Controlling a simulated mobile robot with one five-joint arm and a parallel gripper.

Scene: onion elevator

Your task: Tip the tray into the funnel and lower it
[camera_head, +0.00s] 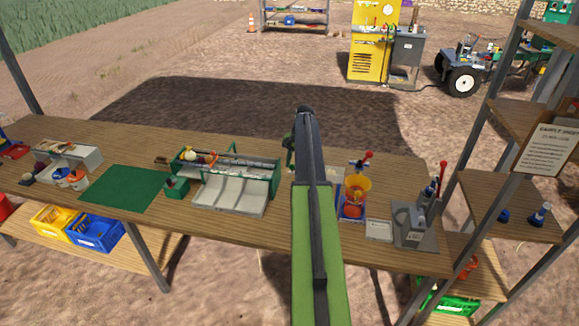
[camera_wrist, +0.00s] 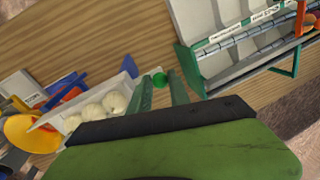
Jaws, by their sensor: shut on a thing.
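In the wrist view a pale tray (camera_wrist: 65,121) holds several whitish onions (camera_wrist: 99,111) and lies left of my gripper (camera_wrist: 160,88). The green fingers are shut on a small green knob (camera_wrist: 160,79) beside the tray's end, seemingly its handle. The tray's exact tilt is hard to judge. The yellow and orange funnel (camera_wrist: 22,132) is at the left edge, next to the tray's far end. In the head view the funnel (camera_head: 355,190) stands right of my arm, which hides most of the tray and the gripper.
A green-framed sorter with pale chutes (camera_head: 232,196) stands left of my arm; its frame (camera_wrist: 190,72) is close to my gripper in the wrist view. A grey device with a red lever (camera_head: 412,222) stands right of the funnel. A green mat (camera_head: 124,188) lies farther left.

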